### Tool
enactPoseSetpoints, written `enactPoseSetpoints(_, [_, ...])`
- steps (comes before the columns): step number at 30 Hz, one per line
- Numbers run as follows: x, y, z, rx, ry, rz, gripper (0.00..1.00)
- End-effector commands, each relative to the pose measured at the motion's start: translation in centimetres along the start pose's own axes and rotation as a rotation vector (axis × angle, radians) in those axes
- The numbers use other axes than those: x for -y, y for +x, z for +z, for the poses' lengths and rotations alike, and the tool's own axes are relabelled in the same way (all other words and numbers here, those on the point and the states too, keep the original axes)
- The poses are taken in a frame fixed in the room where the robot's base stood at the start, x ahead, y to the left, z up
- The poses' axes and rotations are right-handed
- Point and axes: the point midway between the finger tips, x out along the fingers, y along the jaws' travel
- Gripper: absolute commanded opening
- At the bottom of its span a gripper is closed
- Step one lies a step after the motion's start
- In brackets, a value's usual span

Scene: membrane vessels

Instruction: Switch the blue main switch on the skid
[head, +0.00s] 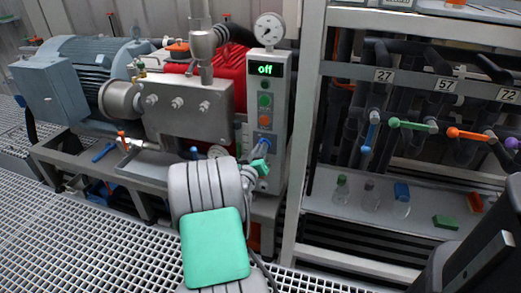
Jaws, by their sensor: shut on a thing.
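Below the display are a green button, an orange button and the blue main switch (266,136) near the bottom. My gripper (262,145) reaches up to the lower part of the panel and is shut at the blue switch. The fingers hide much of the switch, so its exact angle is unclear. My grey and teal arm comes up from the bottom centre.
A pressure gauge (269,29) tops the panel. Grating floor (90,245) is clear at left.

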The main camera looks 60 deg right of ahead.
Motion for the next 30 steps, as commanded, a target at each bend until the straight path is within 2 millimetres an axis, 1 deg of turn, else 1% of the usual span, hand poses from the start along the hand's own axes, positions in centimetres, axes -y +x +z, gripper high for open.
enactPoseSetpoints(7, [-0.02,0.02,0.02,0.001,-0.055,0.001,0.0])
enactPoseSetpoints(19, [-0.02,0.02,0.02,0.001,-0.063,0.001,0.0])
enactPoseSetpoints(20, [-0.02,0.02,0.02,0.001,-0.063,0.001,0.13])
enactPoseSetpoints(21, [-0.02,0.02,0.02,0.001,-0.062,0.001,0.16])
enactPoseSetpoints(27, [0.04,0.0,-0.01,0.0,-0.061,0.0,0.32])
enactPoseSetpoints(30, [0.05,0.0,-0.02,0.0,-0.061,0.0,0.34])
